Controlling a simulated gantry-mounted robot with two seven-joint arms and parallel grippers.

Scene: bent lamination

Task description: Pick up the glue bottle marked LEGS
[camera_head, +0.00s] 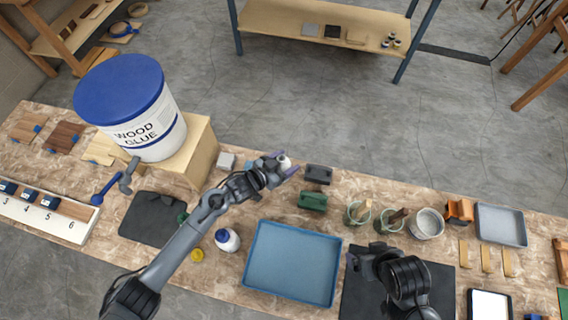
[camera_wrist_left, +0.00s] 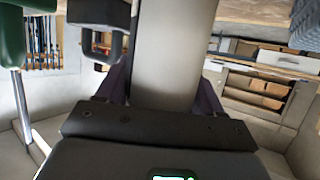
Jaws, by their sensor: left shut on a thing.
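My left gripper (camera_head: 283,163) is shut on a white bottle (camera_head: 285,161) near the back of the workbench. In the left wrist view the bottle's pale, smooth body (camera_wrist_left: 174,60) stands between the two dark fingers. No marking shows on the part in view, so I cannot read whether it says LEGS. A second white bottle with a blue cap (camera_head: 227,240) is on the bench left of the blue tray; its label is not readable. My right gripper (camera_head: 362,258) is above the black mat, and its fingers are too dark to judge.
A large wood glue bucket (camera_head: 139,110) stands on a wooden box (camera_head: 201,146) at the left. The empty blue tray (camera_head: 293,264) lies mid-bench. Dark and green blocks (camera_head: 313,201), cups (camera_head: 388,222) and a grey pot (camera_head: 427,224) stand to the right of my left gripper.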

